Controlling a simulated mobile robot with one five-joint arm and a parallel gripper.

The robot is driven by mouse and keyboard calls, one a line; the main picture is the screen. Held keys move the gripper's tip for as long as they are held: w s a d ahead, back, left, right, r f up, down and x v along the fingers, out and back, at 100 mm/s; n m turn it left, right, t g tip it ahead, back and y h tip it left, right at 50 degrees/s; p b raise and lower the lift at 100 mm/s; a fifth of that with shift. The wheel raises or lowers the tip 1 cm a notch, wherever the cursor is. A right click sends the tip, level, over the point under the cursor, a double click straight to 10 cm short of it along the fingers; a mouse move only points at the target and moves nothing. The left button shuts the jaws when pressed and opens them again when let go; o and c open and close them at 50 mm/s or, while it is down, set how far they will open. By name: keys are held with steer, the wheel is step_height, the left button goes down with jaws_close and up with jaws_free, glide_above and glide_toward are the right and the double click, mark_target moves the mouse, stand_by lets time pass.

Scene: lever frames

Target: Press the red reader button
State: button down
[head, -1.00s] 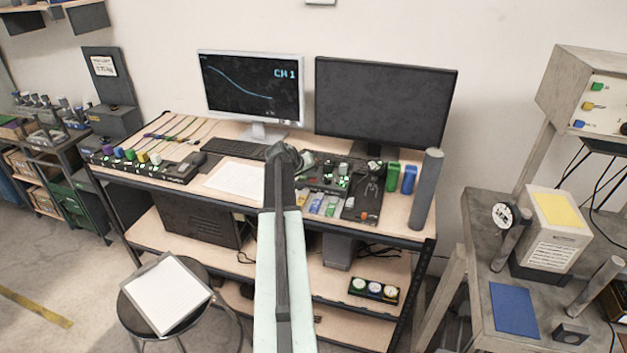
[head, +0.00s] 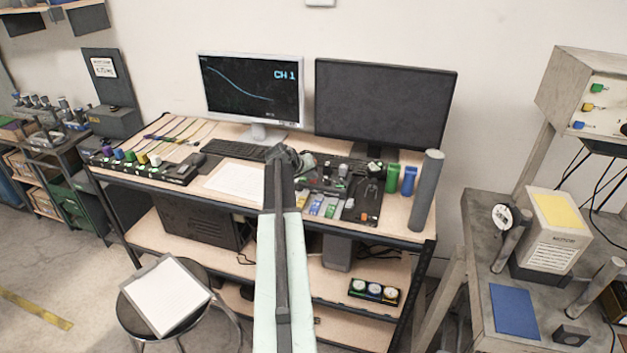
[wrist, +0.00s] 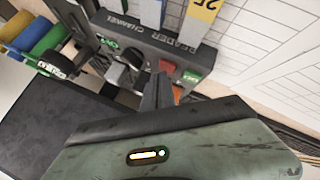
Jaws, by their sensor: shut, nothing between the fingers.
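The reader (wrist: 150,38) is a dark unit lettered "READER CHANNEL", seen at a slant in the wrist view. The red button cannot be made out there.
Two monitors (head: 385,100) stand behind. Green and blue cylinders (head: 408,180) and a tall grey cylinder (head: 427,190) stand at right. A keyboard (head: 236,150) and paper sheet (head: 238,181) lie left of the arm. A stool (head: 200,270) stands in front.

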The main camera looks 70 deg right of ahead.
mark_target(311, 181)
steer(key=shift+r+p, duration=0.3)
steer(key=shift+r, duration=0.2)
step_height(311, 181, up, 5)
steer(key=p, duration=0.5)
steer(key=shift+r, duration=0.1)
steer(key=shift+w, duration=0.1)
stand_by(0.4)
